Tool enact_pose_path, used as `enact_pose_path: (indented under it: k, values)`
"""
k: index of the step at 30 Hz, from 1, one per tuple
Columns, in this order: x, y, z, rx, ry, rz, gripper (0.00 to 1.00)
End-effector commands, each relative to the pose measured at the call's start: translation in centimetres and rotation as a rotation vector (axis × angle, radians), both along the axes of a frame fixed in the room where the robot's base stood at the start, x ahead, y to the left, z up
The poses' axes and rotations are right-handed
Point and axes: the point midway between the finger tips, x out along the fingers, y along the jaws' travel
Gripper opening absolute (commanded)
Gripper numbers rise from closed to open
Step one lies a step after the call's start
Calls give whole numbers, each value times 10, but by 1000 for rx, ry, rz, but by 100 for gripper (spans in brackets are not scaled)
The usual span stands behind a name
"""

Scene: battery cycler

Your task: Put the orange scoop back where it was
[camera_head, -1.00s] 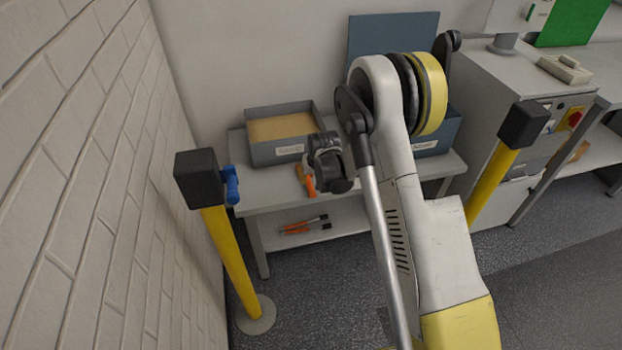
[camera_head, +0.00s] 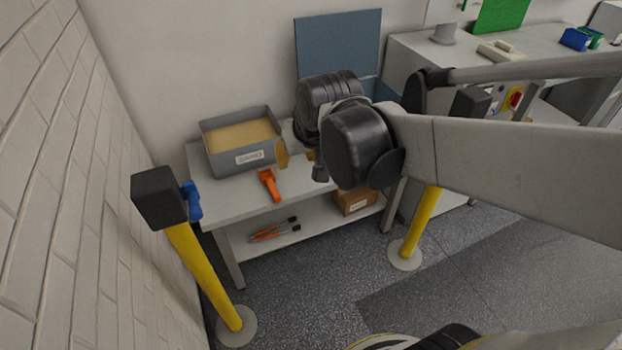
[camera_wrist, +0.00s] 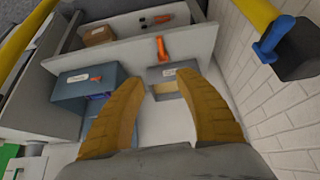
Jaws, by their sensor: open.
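The orange scoop (camera_head: 269,184) lies on the grey bench top (camera_head: 228,200), in front of the grey bin labelled SAND (camera_head: 262,156), near the bench's front edge. In the wrist view the scoop (camera_wrist: 161,48) shows beyond my fingertips, close to the SAND bin (camera_wrist: 157,73). My gripper (camera_wrist: 160,80) is open, with its two tan fingers wide apart and nothing between them. In the head view my gripper (camera_head: 291,153) is to the right of the SAND bin and apart from the scoop, partly hidden by my wrist.
A blue bin (camera_wrist: 75,95) stands beside the SAND bin, mostly hidden by my arm in the head view. The lower shelf holds a cardboard box (camera_head: 353,201) and orange-handled tools (camera_head: 274,230). Yellow posts (camera_head: 205,275) (camera_head: 422,225) stand before the bench; a brick wall is left.

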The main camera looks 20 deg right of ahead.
Motion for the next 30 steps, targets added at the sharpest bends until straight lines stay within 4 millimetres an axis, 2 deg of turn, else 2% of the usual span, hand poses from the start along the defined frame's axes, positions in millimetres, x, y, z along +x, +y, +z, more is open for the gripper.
enact_pose_path:
  k: [1, 3, 6, 10, 15, 30]
  values:
    - [-25, 0, 6, 0, -9, 0, 40]
    - [-54, 0, 10, 0, -21, 0, 40]
    - [-89, 0, 10, 0, -37, 0, 40]
    - [-118, 0, 6, 0, -50, 0, 40]
    - [-132, 0, 2, -1, -58, -1, 40]
    - [-132, 0, 2, -1, -58, -1, 40]
